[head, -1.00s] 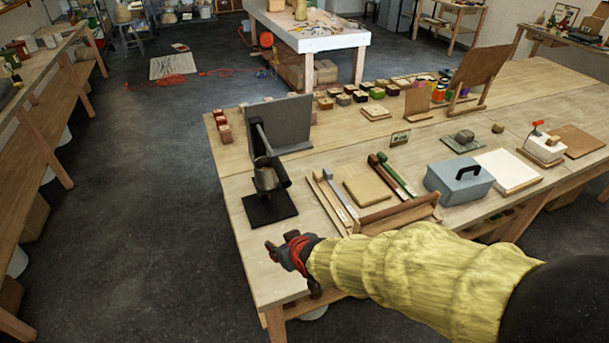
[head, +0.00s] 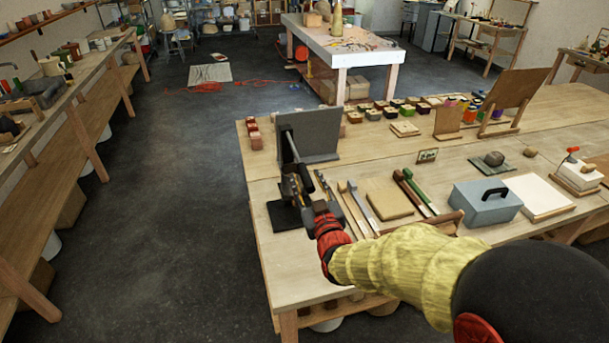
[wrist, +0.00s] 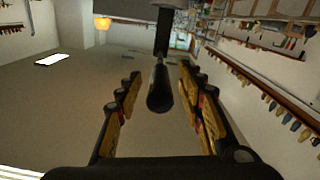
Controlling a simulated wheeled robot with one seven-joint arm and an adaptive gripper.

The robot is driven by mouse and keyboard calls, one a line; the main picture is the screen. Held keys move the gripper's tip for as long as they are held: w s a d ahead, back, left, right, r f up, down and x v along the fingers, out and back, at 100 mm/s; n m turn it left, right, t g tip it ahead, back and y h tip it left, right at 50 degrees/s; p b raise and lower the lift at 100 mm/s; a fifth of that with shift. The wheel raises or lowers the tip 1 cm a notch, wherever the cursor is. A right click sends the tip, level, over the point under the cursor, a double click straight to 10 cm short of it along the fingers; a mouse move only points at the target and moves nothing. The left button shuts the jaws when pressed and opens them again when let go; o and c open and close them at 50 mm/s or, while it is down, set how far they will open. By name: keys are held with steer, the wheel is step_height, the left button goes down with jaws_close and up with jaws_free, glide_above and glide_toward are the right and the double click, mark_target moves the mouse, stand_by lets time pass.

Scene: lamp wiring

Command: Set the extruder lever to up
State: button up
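The extruder stands at the left end of the long wooden table, on a black base (head: 284,216) in front of a grey upright panel. Its grey lever (head: 291,147) slopes down from the panel towards me. My gripper (head: 297,184) is at the extruder and hides its barrel and the lever's near end. In the wrist view, the lever's dark round handle (wrist: 160,92) lies between the fingertips of my gripper (wrist: 162,88). The yellow-padded fingers are spread, with a visible gap on each side of the handle.
Right of the extruder lie long tools, a tan board (head: 389,203) and a blue-grey toolbox (head: 485,203). The grey panel (head: 318,132) stands close behind the extruder. The floor (head: 160,200) left of the table is clear.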

mark_target(297, 157)
steer(key=shift+x, duration=1.6)
steer(key=shift+c, duration=0.5)
jaws_close()
